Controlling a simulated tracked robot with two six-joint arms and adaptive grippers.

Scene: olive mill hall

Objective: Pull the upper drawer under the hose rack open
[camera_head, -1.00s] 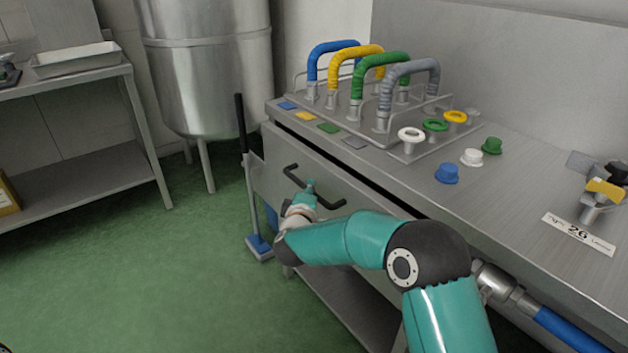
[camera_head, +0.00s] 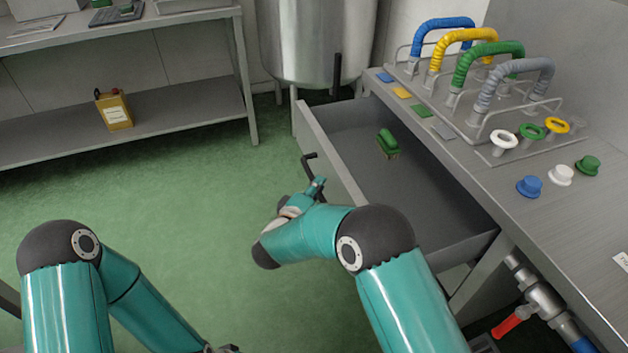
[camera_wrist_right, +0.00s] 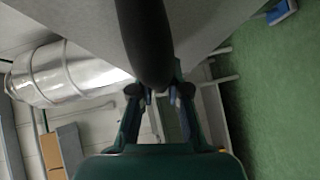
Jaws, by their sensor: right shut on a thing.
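The upper drawer (camera_head: 440,205) under the hose rack (camera_head: 480,85) stands well open, its grey inside showing. My right gripper (camera_head: 316,188) is at the handle; the arm hides part of both. In the right wrist view the dark handle (camera_wrist_right: 145,45) runs between the fingers (camera_wrist_right: 160,98), which are shut on it. My left arm comes in at the lower left of the head view; its gripper is mostly below the frame edge.
A shelf table (camera_head: 130,120) with a yellow can (camera_head: 114,110) stands at the back left. A steel tank (camera_head: 315,45) is behind the drawer. Blue, white and green caps (camera_head: 561,174) sit on the counter. The green floor before the drawer is clear.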

